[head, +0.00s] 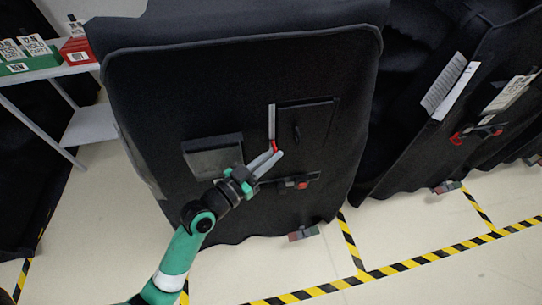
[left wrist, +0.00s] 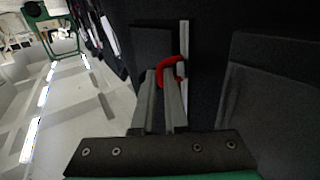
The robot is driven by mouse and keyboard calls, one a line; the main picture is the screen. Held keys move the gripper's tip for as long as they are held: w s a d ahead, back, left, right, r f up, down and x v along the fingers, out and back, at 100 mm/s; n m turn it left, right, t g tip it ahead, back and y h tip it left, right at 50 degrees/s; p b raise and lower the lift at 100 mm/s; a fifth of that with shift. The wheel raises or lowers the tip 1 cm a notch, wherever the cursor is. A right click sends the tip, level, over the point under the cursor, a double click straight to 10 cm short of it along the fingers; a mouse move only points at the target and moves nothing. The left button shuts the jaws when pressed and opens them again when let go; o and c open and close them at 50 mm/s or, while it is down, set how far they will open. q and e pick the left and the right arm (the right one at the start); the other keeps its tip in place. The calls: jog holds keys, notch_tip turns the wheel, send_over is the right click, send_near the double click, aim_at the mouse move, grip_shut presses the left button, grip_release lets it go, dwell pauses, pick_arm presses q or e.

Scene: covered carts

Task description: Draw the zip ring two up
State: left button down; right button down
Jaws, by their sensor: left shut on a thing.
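A black covered cart (head: 330,75) stands in the middle of the head view. A pale upright zip strip (head: 271,122) runs down its front, and shows in the left wrist view (left wrist: 184,40) too. A red zip ring (head: 275,146) is at the strip's lower end; in the left wrist view the ring (left wrist: 161,66) curves round the fingertips beside the strip. My left gripper (head: 275,156) is shut on the red ring, with its grey fingers (left wrist: 162,85) close to the cover. The fingers hide part of the ring. My right gripper is in neither view.
Dark pockets flank the strip, one at left (head: 212,155) and a flat panel at right (head: 306,122). Another covered cart (head: 400,150) stands at right with a red ring (head: 456,138). A white shelf (head: 90,127) holds green and red bins at left. The taped floor (head: 300,270) is open in front.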

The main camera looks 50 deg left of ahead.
aim_at(271, 127)
pick_arm(q)
notch_tip(271, 127, up, 11)
jog(key=p, duration=0.8)
jog(key=c, duration=0.9)
grip_release()
jog(key=shift+c, duration=0.2)
jog(key=shift+s, duration=0.1)
jog(key=s, duration=1.1)
jog(key=shift+s+d, duration=0.2)
jog(key=shift+d, duration=0.2)
